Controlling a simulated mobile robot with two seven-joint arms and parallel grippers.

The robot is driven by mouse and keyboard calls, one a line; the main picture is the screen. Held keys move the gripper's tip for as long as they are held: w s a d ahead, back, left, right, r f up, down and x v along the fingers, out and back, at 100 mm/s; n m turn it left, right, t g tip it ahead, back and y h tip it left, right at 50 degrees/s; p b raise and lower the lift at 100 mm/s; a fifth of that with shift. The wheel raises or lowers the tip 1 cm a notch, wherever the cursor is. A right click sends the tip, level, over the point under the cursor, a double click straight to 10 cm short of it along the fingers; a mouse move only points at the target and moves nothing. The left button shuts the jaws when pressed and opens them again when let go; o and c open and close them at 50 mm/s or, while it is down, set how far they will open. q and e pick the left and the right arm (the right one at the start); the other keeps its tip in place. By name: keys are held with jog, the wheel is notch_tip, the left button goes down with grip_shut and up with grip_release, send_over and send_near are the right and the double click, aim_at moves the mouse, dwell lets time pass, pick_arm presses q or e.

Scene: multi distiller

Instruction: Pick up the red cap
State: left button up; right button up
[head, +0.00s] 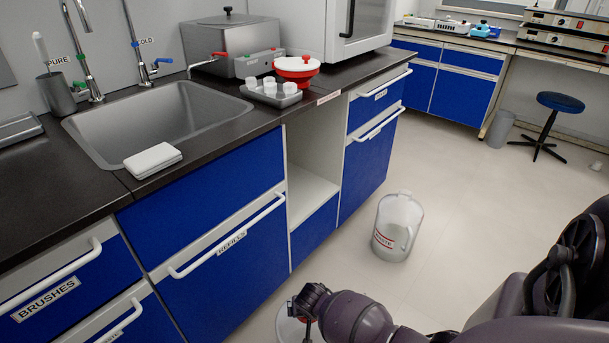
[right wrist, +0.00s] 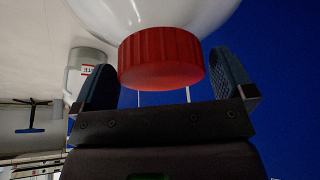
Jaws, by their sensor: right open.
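The red cap (right wrist: 162,62) is ribbed and sits on the neck of a clear, rounded vessel (right wrist: 165,14) in the right wrist view, which is turned upside down. My right gripper (right wrist: 162,78) is open, with one finger on each side of the cap. The gap to each finger looks small; I cannot tell whether either touches. In the head view my right gripper (head: 306,304) is low at the bottom, in front of the blue cabinets. Part of the clear vessel (head: 286,328) shows beside it, and the cap is mostly hidden there. My left gripper is not in view.
A clear waste jug (head: 398,228) stands on the floor beyond my right gripper. Blue cabinets (head: 222,255) with white bar handles border the space on the left. A red and white container (head: 297,67) and a grey tray (head: 270,99) of small cups stand on the counter.

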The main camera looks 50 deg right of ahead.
jog(key=shift+w, duration=0.1)
jog(key=c, duration=0.8)
